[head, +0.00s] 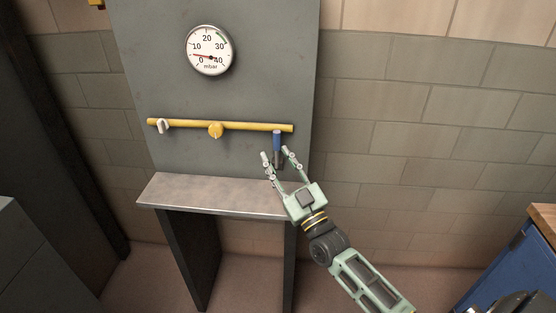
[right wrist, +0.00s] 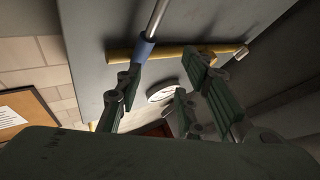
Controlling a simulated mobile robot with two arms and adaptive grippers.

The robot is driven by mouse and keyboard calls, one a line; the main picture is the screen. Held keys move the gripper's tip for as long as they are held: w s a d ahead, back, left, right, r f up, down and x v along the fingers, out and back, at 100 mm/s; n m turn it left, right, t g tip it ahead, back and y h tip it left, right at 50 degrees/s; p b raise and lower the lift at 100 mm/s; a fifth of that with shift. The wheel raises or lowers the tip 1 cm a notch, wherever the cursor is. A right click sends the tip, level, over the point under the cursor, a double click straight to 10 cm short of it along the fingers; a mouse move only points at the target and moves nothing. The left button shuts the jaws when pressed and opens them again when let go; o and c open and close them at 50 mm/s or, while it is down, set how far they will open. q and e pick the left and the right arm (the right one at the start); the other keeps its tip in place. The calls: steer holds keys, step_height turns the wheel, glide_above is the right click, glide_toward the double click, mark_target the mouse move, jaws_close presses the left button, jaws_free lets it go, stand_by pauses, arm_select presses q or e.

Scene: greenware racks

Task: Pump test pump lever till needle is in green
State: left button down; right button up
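The round pressure gauge (head: 210,50), marked in mbar, is on the grey panel in the head view. Its red needle points left, between 0 and 10; a green band seems to lie at its upper right. The test pump (head: 277,138) hangs at the right end of the yellow pipe (head: 250,125), with a blue upper part and a grey part below. In the right wrist view its blue part (right wrist: 145,48) and metal rod show near one finger. My right gripper (head: 275,153) is open, fingertips around or just before the pump; contact is unclear.
The yellow pipe carries a yellow knob (head: 216,130) and a pale fitting (head: 164,126). A grey shelf (head: 215,195) juts out below the panel. A blue cabinet with a wooden top (head: 543,215) stands at the right. A brick wall is behind.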

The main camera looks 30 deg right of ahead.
steer(key=v, duration=1.1)
steer(key=shift+s, duration=0.2)
steer(key=shift+f, duration=0.1)
